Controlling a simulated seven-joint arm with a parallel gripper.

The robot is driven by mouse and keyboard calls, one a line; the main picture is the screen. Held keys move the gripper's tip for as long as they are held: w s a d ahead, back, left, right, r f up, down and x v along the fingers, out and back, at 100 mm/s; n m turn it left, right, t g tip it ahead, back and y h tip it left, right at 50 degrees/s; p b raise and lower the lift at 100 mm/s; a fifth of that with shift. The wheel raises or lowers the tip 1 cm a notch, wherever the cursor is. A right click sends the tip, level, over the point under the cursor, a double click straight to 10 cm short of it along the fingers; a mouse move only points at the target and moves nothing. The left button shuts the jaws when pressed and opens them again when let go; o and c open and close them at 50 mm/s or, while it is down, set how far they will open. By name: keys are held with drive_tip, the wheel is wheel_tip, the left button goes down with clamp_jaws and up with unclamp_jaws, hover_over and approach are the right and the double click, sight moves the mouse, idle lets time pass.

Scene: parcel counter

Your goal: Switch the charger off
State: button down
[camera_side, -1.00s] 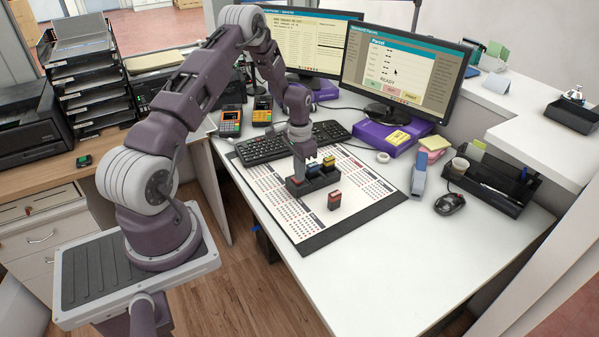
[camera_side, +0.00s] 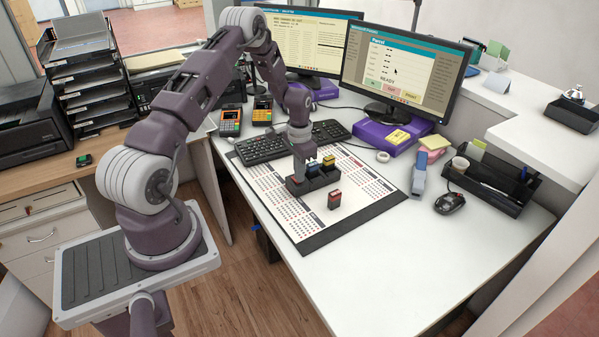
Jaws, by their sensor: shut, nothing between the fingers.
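The charger (camera_side: 318,182) is a dark block with several bays on the printed desk mat. A blue piece (camera_side: 313,169) and a yellow-topped piece (camera_side: 329,161) stand in its bays. A dark piece with red (camera_side: 334,199) stands apart on the mat, just in front of the charger. My gripper (camera_side: 300,177) points down at the charger's left end, with its fingers shut and nothing held. The tips are at or just above a small red part there; I cannot tell whether they touch it. The switch's position is too small to make out.
The mat (camera_side: 345,232) lies on the white desk. A keyboard (camera_side: 285,143) is behind the charger, with two card terminals (camera_side: 231,120) beyond it. A blue-grey stapler-like object (camera_side: 419,179), a mouse (camera_side: 449,203) and a black organiser (camera_side: 492,186) are at right. The front desk area is clear.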

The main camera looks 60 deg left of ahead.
drive_tip(key=shift+f, duration=0.4)
drive_tip(key=shift+w+r, duration=0.1)
drive_tip(key=shift+r, duration=2.1)
drive_tip(key=shift+r, duration=2)
idle(0.5)
drive_tip(key=s+d+r+t+y, duration=0.1)
drive_tip(key=s+d+r, duration=0.2)
drive_tip(key=d+r, duration=0.65)
drive_tip(key=s+d+r+t, duration=0.2)
drive_tip(key=d+r, duration=0.4)
drive_tip(key=r, duration=0.7)
drive_tip(key=s+d+r+t, duration=0.1)
drive_tip(key=s+d+r, duration=0.1)
drive_tip(key=s+d, duration=0.3)
drive_tip(key=s+d+r+t+h, duration=0.1)
drive_tip(key=s+d+r, duration=0.2)
drive_tip(key=s, duration=1.1)
drive_tip(key=d, duration=0.3)
drive_tip(key=shift+s+t, duration=0.25)
drive_tip(key=shift+t, duration=0.05)
drive_tip(key=shift+d, duration=0.1)
